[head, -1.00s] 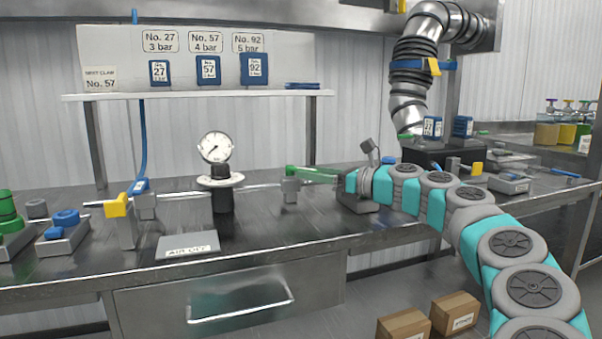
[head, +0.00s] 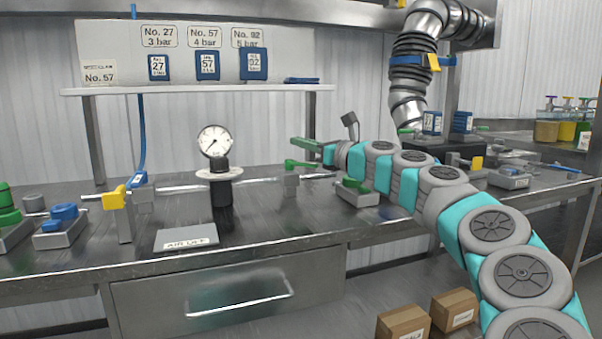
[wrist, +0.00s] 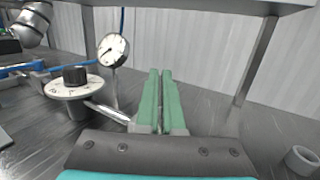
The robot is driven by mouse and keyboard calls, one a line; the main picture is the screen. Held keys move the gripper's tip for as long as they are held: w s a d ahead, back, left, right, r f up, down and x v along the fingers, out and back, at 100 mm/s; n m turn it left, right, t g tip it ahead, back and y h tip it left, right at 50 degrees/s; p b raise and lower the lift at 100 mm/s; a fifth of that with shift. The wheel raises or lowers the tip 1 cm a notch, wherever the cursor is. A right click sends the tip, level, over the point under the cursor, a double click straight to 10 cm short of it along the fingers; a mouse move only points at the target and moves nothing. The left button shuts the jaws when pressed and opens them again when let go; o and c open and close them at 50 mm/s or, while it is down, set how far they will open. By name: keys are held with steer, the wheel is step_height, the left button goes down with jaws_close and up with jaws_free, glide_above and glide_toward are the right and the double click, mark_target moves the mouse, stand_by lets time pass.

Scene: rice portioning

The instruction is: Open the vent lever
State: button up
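A green lever (head: 300,164) sits on a small grey valve block (head: 291,184) at the right part of the bench pipe. It lies roughly along the pipe, pointing right. A yellow lever (head: 114,197) sits on a post at the pipe's left end. I see no label telling which is the vent lever. My gripper (head: 293,141) reaches in from the right, its green fingers above and behind the green lever, apart from it. In the wrist view my fingers (wrist: 160,72) lie side by side with only a thin gap and nothing between them. The green lever is not seen there.
A pressure gauge (head: 214,142) stands mid-pipe; it also shows in the wrist view (wrist: 112,50). An "AIR OFF" plate (head: 187,238) lies at the bench front. A grey block with a green top (head: 357,192) stands below my arm. A shelf (head: 200,91) runs behind.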

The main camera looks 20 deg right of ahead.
steer(key=w+a+r+m+h, duration=0.1)
steer(key=w+a+r+m+t+h+b, duration=0.1)
steer(key=w+a+h, duration=0.1)
steer(key=w+a+r+m+t+h, duration=0.1)
steer(key=a, duration=0.1)
steer(key=shift+w+r+m+h, duration=0.15)
steer(key=shift+r+m+h, duration=0.15)
steer(key=shift+r, duration=0.1)
jaws_close()
steer(key=a+m+h+b, duration=0.1)
steer(key=a+m+h, duration=0.1)
steer(key=a+h, duration=0.1)
steer(key=m+g+h+b, duration=0.5)
steer(key=m+g+h, duration=0.4)
steer(key=h, duration=0.6)
glide_toward(305, 165)
steer(key=shift+m+t, duration=0.3)
steer(key=shift+m, duration=0.3)
steer(key=v, duration=0.7)
steer(key=shift+a+f, duration=0.15)
steer(key=p+x, duration=0.2)
steer(key=x, duration=1.1)
steer(key=shift+d, duration=0.4)
steer(key=shift+b, duration=0.3)
